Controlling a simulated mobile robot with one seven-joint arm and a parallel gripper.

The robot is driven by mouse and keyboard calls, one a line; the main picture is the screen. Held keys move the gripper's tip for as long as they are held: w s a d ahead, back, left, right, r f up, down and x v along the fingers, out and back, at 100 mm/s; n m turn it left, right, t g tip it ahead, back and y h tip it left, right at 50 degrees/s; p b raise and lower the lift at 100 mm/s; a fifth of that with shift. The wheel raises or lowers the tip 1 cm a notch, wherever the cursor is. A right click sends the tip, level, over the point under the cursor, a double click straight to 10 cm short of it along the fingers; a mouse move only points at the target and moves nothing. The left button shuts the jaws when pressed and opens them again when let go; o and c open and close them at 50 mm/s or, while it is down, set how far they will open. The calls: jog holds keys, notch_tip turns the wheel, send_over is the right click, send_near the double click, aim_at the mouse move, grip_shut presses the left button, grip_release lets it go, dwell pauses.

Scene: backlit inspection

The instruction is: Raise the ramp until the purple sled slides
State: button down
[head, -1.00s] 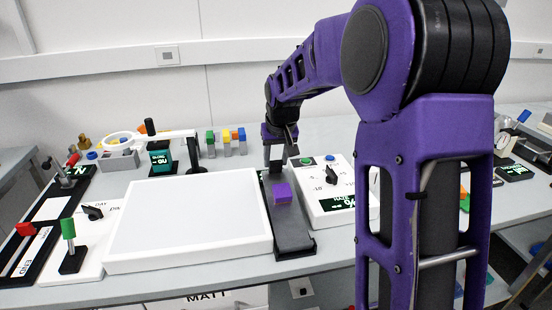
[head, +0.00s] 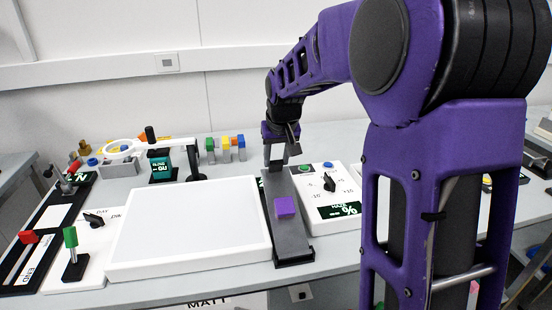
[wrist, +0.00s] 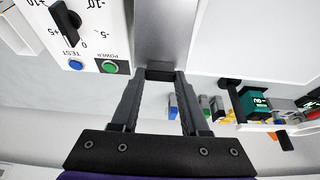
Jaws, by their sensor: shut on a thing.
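The ramp (head: 292,240) is a grey board right of the white light panel. It slopes, its far end raised and its near end low. The purple sled (head: 286,207) sits on it, about midway along. My gripper (head: 275,164) is at the ramp's far end, shut on that end. In the wrist view my gripper (wrist: 160,76) has both fingers against a dark piece at the end of the ramp (wrist: 163,35). The sled is out of the wrist view.
The white light panel (head: 188,228) lies close left of the ramp. A control box (head: 325,195) with a dial and a green button stands close on its right. A magnifier ring (head: 122,147) and several coloured blocks (head: 226,148) are behind. My arm hides the right side.

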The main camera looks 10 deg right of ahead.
jog(key=shift+c, duration=2)
grip_release()
jog(key=shift+s+f, duration=0.1)
jog(key=shift+f, duration=0.1)
jog(key=p+v, duration=0.2)
jog(key=v, duration=1.5)
jog(key=shift+r, duration=0.3)
jog(key=shift+c, duration=0.2)
